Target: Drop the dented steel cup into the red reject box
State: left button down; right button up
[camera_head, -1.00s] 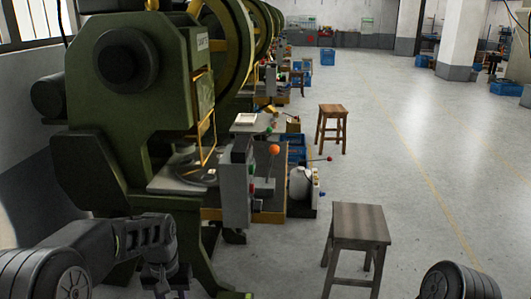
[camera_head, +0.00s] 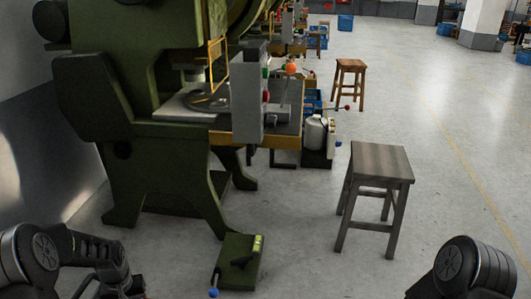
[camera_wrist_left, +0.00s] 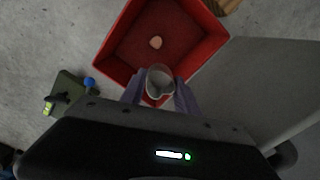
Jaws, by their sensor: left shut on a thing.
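The steel cup (camera_wrist_left: 159,76) is between the fingers of my left gripper (camera_wrist_left: 160,92) in the left wrist view. The gripper is shut on it, and the cup's open rim shows. I cannot make out the dent clearly. The red reject box (camera_wrist_left: 205,50) is behind and below the cup in that view, with its open top facing the camera. The cup overlaps the box's near edge in the picture. In the head view my left gripper is cut off at the bottom edge. My right gripper is out of frame.
A green press (camera_head: 120,90) stands on the left, with a green foot pedal (camera_head: 240,262) on the floor before it. A grey stool (camera_head: 378,165) stands to the right. A large grey panel (camera_wrist_left: 265,95) fills the wrist view's right side. Floor right of the stool is clear.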

pick_arm(q)
jog(key=shift+a+f, duration=0.1)
jog(key=shift+f, duration=0.15)
notch_tip(320, 180, down, 6)
jog(key=b, duration=0.4)
dwell(0.3)
jog(key=c, duration=0.8)
grip_release()
jog(key=shift+r+p, duration=1.1)
jog(key=shift+r, duration=2.85)
